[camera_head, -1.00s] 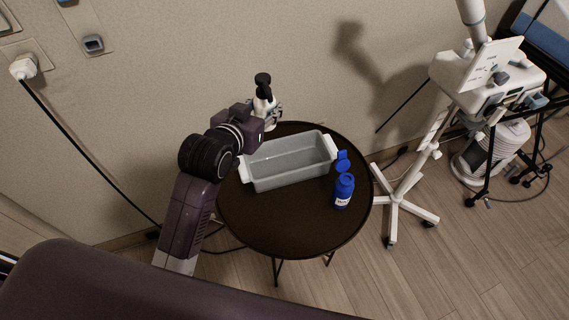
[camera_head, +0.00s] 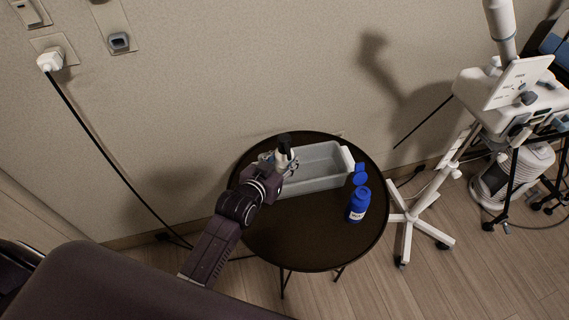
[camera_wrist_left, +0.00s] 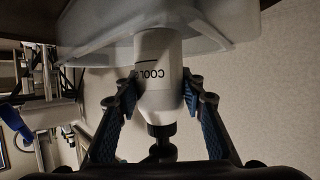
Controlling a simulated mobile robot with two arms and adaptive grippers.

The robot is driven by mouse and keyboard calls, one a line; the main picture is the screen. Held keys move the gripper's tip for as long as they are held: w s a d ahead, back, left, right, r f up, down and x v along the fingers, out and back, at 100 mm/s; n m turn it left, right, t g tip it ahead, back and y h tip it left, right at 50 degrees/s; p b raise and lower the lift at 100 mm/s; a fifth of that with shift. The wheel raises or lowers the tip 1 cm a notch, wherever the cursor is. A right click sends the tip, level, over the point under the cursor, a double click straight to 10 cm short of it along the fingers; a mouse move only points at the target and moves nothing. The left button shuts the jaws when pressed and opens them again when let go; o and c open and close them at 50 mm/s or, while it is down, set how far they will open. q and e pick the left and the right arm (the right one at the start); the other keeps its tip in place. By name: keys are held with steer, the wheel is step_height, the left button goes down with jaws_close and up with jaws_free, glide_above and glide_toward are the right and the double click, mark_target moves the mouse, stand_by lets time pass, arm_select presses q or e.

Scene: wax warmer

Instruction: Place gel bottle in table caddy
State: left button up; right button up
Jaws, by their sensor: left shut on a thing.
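The gel bottle is white with a black cap (camera_head: 284,143); its lettered white body (camera_wrist_left: 158,88) shows in the left wrist view. My left gripper (camera_head: 275,165) is shut on the bottle, with a finger on each side of it in the left wrist view (camera_wrist_left: 159,90). The table caddy (camera_head: 320,180) is a grey translucent open tub on the round dark table. The gripper and bottle are at the caddy's left end and hide it in the head view. The caddy wall (camera_wrist_left: 100,45) is close to the bottle's base; I cannot tell whether the base is inside.
The table's front is clear. A white wheeled stand (camera_head: 440,180) is to the right, and the wall is behind.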

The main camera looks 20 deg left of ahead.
mark_target(280, 170)
arm_select(q)
steer(key=shift+f, duration=1)
steer(key=shift+f, duration=0.35)
steer(key=shift+f+b, duration=0.3)
steer(key=o, duration=1.4)
steer(key=shift+r, duration=0.1)
